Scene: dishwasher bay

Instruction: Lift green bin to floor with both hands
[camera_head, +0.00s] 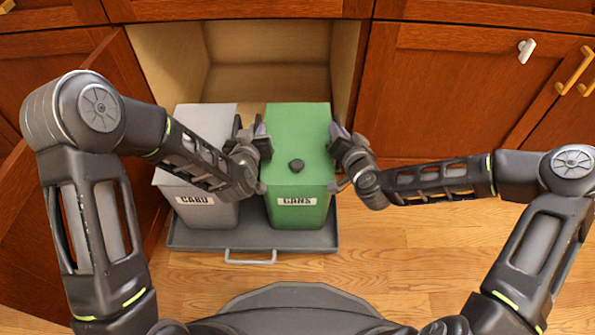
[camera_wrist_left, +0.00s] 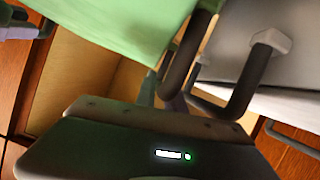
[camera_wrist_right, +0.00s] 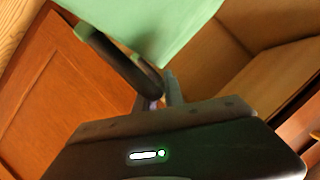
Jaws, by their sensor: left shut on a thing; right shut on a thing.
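The green bin (camera_head: 300,150), with a closed lid, a dark round knob and a "CANS" label, stands upright on the grey pull-out tray (camera_head: 190,238) in front of the open cabinet. My left gripper (camera_head: 262,143) is at its left side, shut on the dark side handle (camera_wrist_left: 188,52) of the green bin. My right gripper (camera_head: 338,142) is at its right side, shut on the other dark handle (camera_wrist_right: 122,60). The green bin also shows in the left wrist view (camera_wrist_left: 125,22) and the right wrist view (camera_wrist_right: 150,22). My gripper bodies hide parts of both fingertips.
The open cabinet door (camera_head: 75,235) is at the left. Wooden floor (camera_head: 420,240) is clear to the right of the tray.

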